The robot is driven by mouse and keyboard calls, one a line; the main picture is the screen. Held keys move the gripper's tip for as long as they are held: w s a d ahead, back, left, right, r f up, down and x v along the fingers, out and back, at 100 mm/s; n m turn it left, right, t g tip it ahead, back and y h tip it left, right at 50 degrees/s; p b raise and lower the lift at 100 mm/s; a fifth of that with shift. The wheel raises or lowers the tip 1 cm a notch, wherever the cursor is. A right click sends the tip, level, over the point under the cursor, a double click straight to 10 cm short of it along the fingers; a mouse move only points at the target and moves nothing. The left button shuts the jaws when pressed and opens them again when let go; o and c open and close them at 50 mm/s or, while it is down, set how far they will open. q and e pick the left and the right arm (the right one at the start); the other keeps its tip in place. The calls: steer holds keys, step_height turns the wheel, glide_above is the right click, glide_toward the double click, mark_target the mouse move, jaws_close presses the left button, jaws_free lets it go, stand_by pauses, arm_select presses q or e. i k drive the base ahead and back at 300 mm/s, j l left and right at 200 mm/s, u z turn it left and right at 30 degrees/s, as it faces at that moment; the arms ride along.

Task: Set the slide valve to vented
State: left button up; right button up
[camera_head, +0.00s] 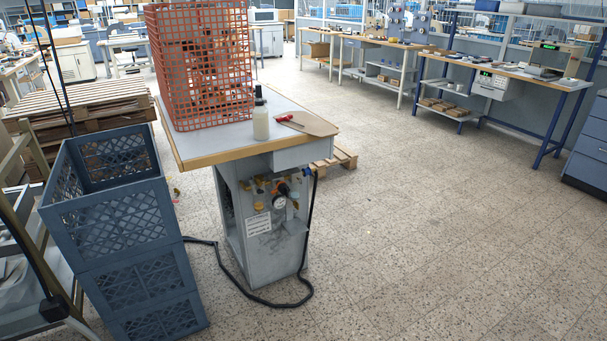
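A grey pedestal (270,255) under a small worktable carries a cluster of pneumatic fittings on its front. I see a round white-faced gauge (280,204), a dark knob above it, small yellowish parts and a blue fitting (307,173) at the upper right. A white label (257,224) sits below left of the gauge. The slide valve is too small to pick out among these fittings, and its position cannot be read. Neither of my grippers is in view.
On the worktable (185,160) stand an orange mesh crate (202,65), a bottle (261,122) and a clipboard with a red item. Stacked blue-grey crates (120,230) stand at left. A black hose (255,295) loops across the floor. The floor (430,220) at right is clear.

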mark_target(307, 172)
steer(key=i+l+u, duration=0.5)
steer(key=u, duration=0.2)
steer(key=i+l, duration=0.2)
steer(key=l, duration=0.15)
steer(key=i+l+u, duration=0.1)
steer(key=l, duration=0.25)
steer(key=i+l+u, duration=0.1)
steer(key=l, duration=0.25)
steer(key=i+l, duration=0.25)
steer(key=i+l+u, duration=0.1)
steer(key=l, duration=0.35)
steer(key=i+l, duration=0.2)
steer(key=l, duration=0.2)
steer(key=i+l+u, duration=0.1)
steer(key=l, duration=0.3)
steer(key=i, duration=0.05)
